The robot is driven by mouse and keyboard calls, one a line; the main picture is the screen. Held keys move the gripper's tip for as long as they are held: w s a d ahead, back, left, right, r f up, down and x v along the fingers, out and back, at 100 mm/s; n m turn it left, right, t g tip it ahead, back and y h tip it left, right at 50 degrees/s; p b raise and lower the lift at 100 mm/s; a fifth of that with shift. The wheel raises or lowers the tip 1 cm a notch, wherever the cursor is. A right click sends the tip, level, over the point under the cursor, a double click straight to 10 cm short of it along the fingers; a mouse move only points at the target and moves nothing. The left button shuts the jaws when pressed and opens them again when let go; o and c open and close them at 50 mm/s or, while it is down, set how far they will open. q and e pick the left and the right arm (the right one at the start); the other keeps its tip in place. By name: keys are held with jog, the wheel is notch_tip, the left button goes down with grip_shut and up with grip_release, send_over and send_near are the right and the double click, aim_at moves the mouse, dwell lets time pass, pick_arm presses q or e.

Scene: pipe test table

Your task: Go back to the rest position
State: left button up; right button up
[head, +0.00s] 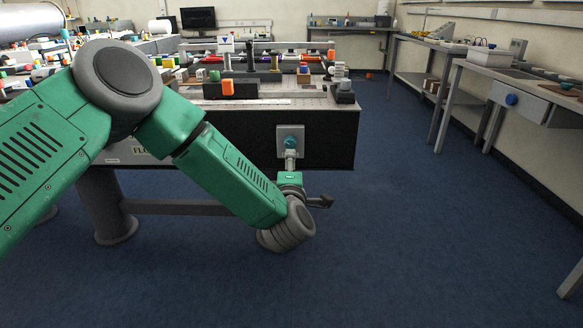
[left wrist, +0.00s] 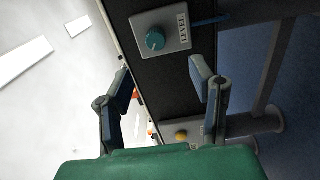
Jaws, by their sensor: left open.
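My green left arm comes in from the left in the head view, and its gripper (head: 308,178) is low in front of the test table's front panel (head: 330,140). In the left wrist view the two fingers of the left gripper (left wrist: 160,76) are spread wide with nothing between them. A teal knob (left wrist: 155,40) on a grey box labelled LEVEL (left wrist: 179,22) lies beyond the fingertips, apart from them in this view. The knob (head: 290,142) also shows in the head view, just above the gripper, where part of the box is covered. My right gripper is not in view.
A yellow knob (left wrist: 181,135) shows in the left wrist view. Benches (head: 470,60) line the right wall. The blue floor (head: 420,240) is clear between them and the table.

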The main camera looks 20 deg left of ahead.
pick_arm(q)
jog(key=s+d+f+m+g+h+p, duration=0.2)
jog(key=s+f+m+g+h, duration=0.45)
jog(key=s+f+m, duration=0.95)
jog(key=s+a+f+m+g, duration=0.2)
jog(key=s+a+g, duration=0.1)
jog(key=s, duration=0.7)
jog(key=s+a+f+m+g+y+p, duration=0.1)
jog(key=s+a+f+g, duration=0.2)
jog(key=s, duration=0.7)
jog(key=s+a+f+m+g+p, duration=0.1)
jog(key=s+a+f+m+g, duration=0.1)
jog(key=s, duration=0.8)
jog(key=a+f+g, duration=0.1)
jog(key=a+g, duration=0.1)
jog(key=a, duration=0.1)
jog(key=shift+s+m, duration=0.2)
jog(key=shift+m, duration=0.1)
jog(key=shift+w+d+y, duration=0.1)
jog(key=shift+w+y, duration=0.05)
jog(key=shift+y, duration=0.1)
